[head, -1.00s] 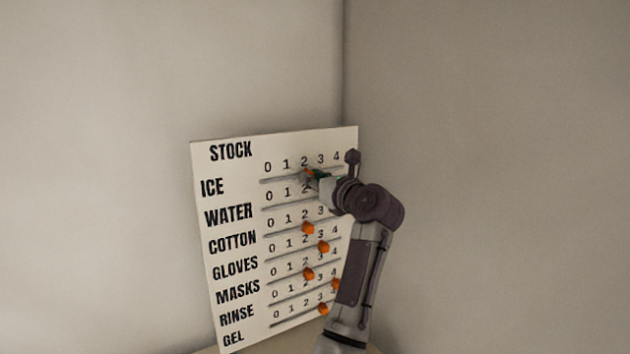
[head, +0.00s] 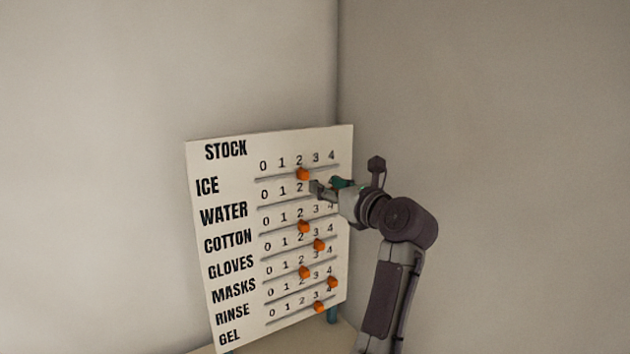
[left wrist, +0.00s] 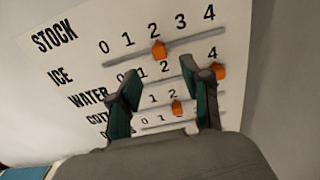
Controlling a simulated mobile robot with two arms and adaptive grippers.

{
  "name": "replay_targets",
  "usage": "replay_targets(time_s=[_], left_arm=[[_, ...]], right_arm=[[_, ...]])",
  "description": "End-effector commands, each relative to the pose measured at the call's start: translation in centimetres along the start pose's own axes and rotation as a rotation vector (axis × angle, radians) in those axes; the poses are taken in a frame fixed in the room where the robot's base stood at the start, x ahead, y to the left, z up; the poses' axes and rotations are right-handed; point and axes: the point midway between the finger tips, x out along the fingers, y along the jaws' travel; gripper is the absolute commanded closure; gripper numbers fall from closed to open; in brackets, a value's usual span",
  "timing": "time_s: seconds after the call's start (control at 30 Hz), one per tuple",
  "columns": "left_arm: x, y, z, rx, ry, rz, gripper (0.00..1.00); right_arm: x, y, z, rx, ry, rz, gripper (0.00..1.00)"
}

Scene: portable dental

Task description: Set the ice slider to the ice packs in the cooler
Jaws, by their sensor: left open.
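A white STOCK board (head: 228,178) stands near the wall corner, with labelled rows of orange sliders on grey tracks. The ICE slider (head: 303,174) is an orange knob on the top track, below the 2. It also shows under the 2 in the left wrist view (left wrist: 158,49). My left gripper (head: 328,186) is open and empty, just right of and below the ICE slider, apart from it. Its two fingers (left wrist: 160,82) show spread below that slider in the left wrist view. The cooler and ice packs are not in view. My right gripper is not in view.
The WATER slider (left wrist: 220,71) sits near the 4 in the left wrist view, close to a fingertip; my gripper hides it in the head view. Lower sliders, such as COTTON (head: 303,227) and GLOVES (head: 319,245), lie below. Plain walls surround the board.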

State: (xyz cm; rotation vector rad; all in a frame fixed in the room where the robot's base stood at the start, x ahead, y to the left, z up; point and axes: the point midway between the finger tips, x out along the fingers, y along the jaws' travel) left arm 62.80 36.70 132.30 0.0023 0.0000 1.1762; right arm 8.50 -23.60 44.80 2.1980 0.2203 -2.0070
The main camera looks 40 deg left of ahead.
Motion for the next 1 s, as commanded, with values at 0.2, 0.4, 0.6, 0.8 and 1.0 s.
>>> replay_targets(time_s=[0.2, 0.4, 0.6, 0.8, 1.0], left_arm=[[-3.3, 0.0, 0.0, -0.001, 0.001, -0.001, 0.52], [-4.2, 0.0, 0.0, 0.0, 0.001, 0.001, 0.52], [-4.1, 0.1, 0.0, 0.0, 0.001, 0.002, 0.52], [-4.1, 0.1, 0.0, 0.0, 0.001, 0.002, 0.52], [-3.8, 0.7, 0.2, 0.067, -0.109, 0.004, 0.52]], right_arm=[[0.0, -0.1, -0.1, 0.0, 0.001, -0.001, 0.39], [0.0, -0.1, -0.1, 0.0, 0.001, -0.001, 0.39], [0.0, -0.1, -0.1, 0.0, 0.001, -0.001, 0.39], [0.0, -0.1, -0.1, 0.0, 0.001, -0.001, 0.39], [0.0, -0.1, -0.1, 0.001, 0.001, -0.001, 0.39]])
